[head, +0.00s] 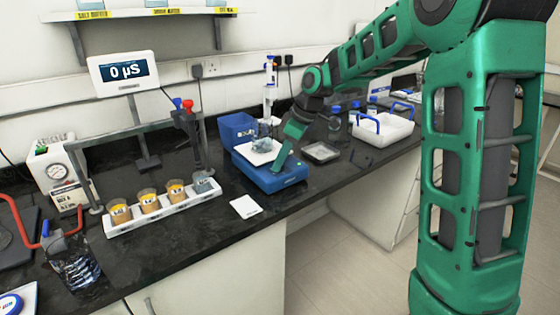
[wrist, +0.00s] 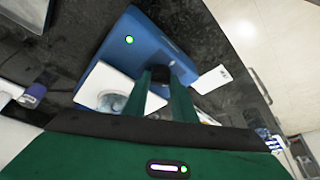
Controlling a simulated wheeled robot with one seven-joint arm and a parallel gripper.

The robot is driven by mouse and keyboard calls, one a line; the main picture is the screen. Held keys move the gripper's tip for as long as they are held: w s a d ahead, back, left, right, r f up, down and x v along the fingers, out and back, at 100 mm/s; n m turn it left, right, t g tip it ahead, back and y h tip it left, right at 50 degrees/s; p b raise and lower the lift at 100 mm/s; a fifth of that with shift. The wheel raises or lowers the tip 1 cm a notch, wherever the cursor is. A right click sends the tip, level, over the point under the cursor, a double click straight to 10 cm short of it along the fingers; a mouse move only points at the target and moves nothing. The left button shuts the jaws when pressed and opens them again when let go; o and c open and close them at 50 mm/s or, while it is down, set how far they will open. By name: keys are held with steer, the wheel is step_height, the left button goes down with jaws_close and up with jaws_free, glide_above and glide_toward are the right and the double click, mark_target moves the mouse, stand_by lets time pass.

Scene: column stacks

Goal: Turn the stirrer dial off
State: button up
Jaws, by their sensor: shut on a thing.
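The blue stirrer (head: 275,180) stands on the dark bench in the head view, with a white top plate (head: 258,153) and a glass beaker (head: 264,141) of clear or bluish liquid on it. My gripper (head: 279,168) reaches down to its front right side. In the wrist view, the stirrer (wrist: 150,45) shows a lit green light (wrist: 130,40) on its face. My gripper (wrist: 160,78) has its fingers on both sides of the dark dial (wrist: 158,76) and is shut on it. The fingers hide much of the dial, so its setting cannot be read.
A white card (head: 245,207) lies on the bench in front of the stirrer. A rack (head: 165,215) with several sample cups stands at left. A metal tray (head: 321,152) and a white tub (head: 385,132) are at right. A blue box (head: 237,130) is behind.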

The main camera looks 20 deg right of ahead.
steer(key=n, duration=0.1)
steer(key=n+g, duration=0.1)
steer(key=n, duration=0.1)
steer(key=n+g, duration=0.1)
steer(key=n, duration=0.1)
steer(key=shift+w+d+y, duration=0.25)
steer(key=shift+w+y, duration=0.1)
steer(key=shift+y, duration=0.05)
steer(key=n+g, duration=0.1)
steer(key=n, duration=0.4)
steer(key=shift+w+r+g, duration=0.1)
steer(key=shift+w+g, duration=0.05)
steer(key=shift+g, duration=0.25)
steer(key=shift+a+n, duration=0.1)
steer(key=shift+n, duration=0.4)
steer(key=o, duration=0.8)
steer(key=shift+c, duration=0.2)
steer(key=v, duration=1)
steer(key=shift+w+r, duration=0.2)
steer(key=shift+r, duration=0.1)
